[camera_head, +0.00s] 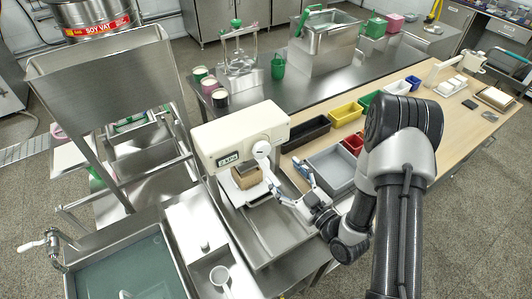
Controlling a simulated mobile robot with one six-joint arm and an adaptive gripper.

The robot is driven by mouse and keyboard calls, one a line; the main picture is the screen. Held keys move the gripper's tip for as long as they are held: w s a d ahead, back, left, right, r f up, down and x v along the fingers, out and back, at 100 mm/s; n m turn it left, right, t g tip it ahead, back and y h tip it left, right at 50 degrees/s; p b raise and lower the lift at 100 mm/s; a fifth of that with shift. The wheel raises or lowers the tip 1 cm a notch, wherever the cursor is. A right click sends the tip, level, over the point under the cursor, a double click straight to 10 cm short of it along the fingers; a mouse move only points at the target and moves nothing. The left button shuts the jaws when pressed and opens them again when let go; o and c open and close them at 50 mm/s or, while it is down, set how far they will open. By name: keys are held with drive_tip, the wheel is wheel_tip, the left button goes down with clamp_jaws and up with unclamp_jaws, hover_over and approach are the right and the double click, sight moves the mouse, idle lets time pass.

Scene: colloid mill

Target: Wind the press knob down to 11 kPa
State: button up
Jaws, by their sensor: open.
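The cream press (238,133) stands left of centre, with a small display (228,159) on its front. The display shows a figure and what looks like kPa; the figure seems to be 2 but is too small to read surely. The pale round press knob (262,149) is on the right of the press front. I cannot tell whether the near finger touches the knob. A brown box (247,177) sits under the press head.
A grey tray (333,171) and black, yellow and red bins lie right of the press. A water-filled sink (130,268) is at lower left, with a white ladle (221,279) beside it. A steel frame (100,75) stands at left.

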sight(263, 151)
drive_tip(key=x, duration=1)
drive_tip(key=shift+w, duration=0.1)
drive_tip(key=c, duration=1.1)
